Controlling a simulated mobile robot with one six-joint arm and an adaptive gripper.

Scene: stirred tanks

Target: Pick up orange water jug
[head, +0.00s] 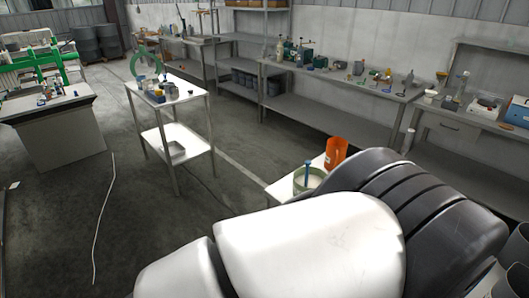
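The orange water jug (335,152) stands upright on a white table (283,187) right of the picture's centre. My own white and dark arm links fill the lower right foreground and hide much of that table. A green round container (309,181) with a blue upright handle or tool (307,172) in it is just in front and to the left of the jug. My gripper is not visible in the head view.
A two-tier white cart (188,137) with small items stands left of centre. A long grey bench (335,120) with bottles and tools lines the back wall. A desk (52,135) is at the left. Open floor lies between, with a pale cable (101,215) on it.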

